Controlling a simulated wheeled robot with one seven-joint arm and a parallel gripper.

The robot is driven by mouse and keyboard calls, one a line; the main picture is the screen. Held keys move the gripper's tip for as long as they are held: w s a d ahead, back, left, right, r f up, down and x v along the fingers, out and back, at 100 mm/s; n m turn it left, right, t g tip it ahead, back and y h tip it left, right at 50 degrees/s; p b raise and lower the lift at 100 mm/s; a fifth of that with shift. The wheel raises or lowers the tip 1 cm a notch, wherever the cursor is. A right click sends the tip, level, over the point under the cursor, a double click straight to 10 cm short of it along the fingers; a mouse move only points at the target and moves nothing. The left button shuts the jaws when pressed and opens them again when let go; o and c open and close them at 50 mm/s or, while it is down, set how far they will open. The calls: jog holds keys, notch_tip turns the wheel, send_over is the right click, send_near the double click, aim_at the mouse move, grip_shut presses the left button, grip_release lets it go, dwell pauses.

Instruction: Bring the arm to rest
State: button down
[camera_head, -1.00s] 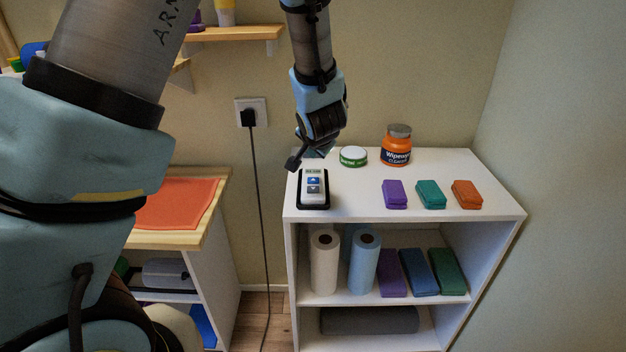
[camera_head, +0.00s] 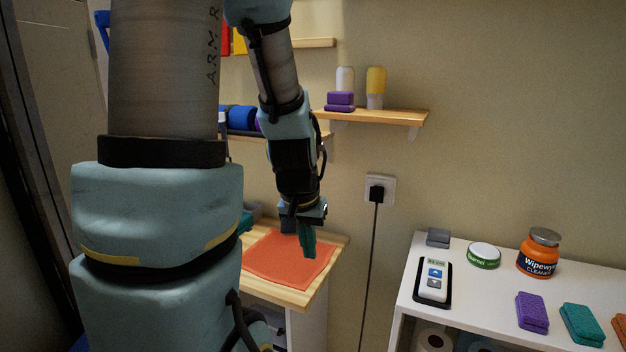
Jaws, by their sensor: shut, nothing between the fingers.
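My arm (camera_head: 284,100) reaches across the middle of the view, bent downward at the wrist. My gripper (camera_head: 305,238) is shut and holds nothing. It points down in front of the orange mat (camera_head: 262,272) on the wooden-topped unit, left of the wall socket. A dark teal shape shows at the gripper's lower end; I cannot tell its exact outline against the mat. I cannot judge the gap between gripper and mat.
A white shelf unit (camera_head: 400,318) at right bears a remote-like device (camera_head: 434,283), a green-labelled tin (camera_head: 484,254), an orange jar (camera_head: 538,256) and coloured blocks. A wall shelf (camera_head: 390,116) holds bottles. A cable hangs from the socket (camera_head: 379,190).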

jog(key=s+a+n+g+y, duration=0.1)
jog(key=s+a+n, duration=0.1)
jog(key=s+a, duration=0.2)
jog(key=shift+a+r, duration=0.25)
jog(key=shift+a, duration=0.7)
